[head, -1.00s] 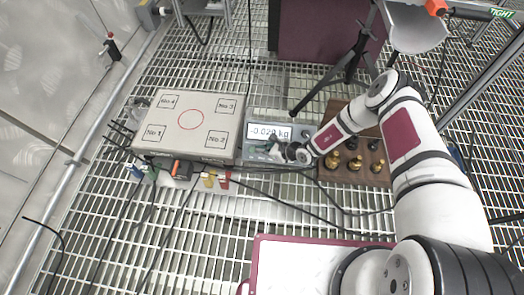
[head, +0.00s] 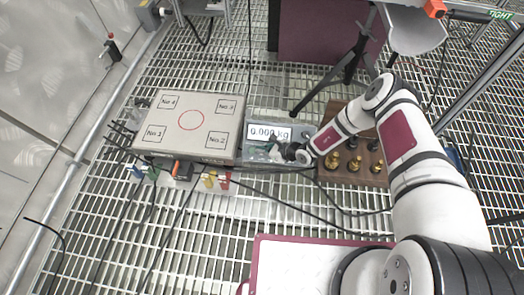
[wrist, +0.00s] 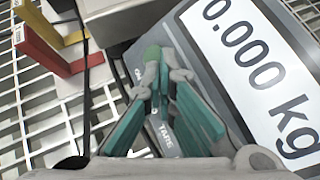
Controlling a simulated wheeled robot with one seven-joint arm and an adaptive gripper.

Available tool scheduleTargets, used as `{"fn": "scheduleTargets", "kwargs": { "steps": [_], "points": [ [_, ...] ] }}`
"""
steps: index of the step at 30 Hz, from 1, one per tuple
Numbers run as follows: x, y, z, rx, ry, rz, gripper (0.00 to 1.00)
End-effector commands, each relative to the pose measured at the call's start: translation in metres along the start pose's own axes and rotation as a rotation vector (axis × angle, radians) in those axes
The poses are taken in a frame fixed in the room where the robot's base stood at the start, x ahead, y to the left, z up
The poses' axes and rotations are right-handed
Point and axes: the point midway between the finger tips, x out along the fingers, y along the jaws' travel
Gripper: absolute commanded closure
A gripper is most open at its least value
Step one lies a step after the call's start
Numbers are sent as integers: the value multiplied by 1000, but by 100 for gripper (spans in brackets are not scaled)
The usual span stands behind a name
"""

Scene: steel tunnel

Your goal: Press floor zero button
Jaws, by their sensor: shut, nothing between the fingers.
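The grey scale indicator (head: 256,151) sits right of the weighing platform, and its display (head: 269,132) reads 0.000 kg. In the wrist view the same display (wrist: 255,62) fills the upper right. A key labelled TARE (wrist: 166,136) shows between the lower parts of the fingers. Other lettering beside the fingers is partly hidden. My gripper (wrist: 157,68) is shut, with its fingertips together over the indicator's key panel and nothing held. I cannot tell whether the tips touch a key. In the head view my gripper (head: 277,151) is at the indicator's lower edge.
The weighing platform (head: 188,122) has corners marked No.1 to No.4 and a red circle. A wooden block (head: 375,176) with several brass weights stands to the right, under my arm. A black tripod (head: 335,80) stands behind. Cables cross the grating in front.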

Motion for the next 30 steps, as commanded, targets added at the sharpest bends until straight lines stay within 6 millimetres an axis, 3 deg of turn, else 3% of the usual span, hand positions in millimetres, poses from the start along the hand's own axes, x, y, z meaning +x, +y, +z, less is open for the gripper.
{"fn": "scheduleTargets", "kwargs": {
  "steps": [17, 30],
  "points": [
    [-6, 4, 4, 0, 0, 0, 100],
    [-28, 18, 21, -1, 0, 0, 100]
  ]
}}
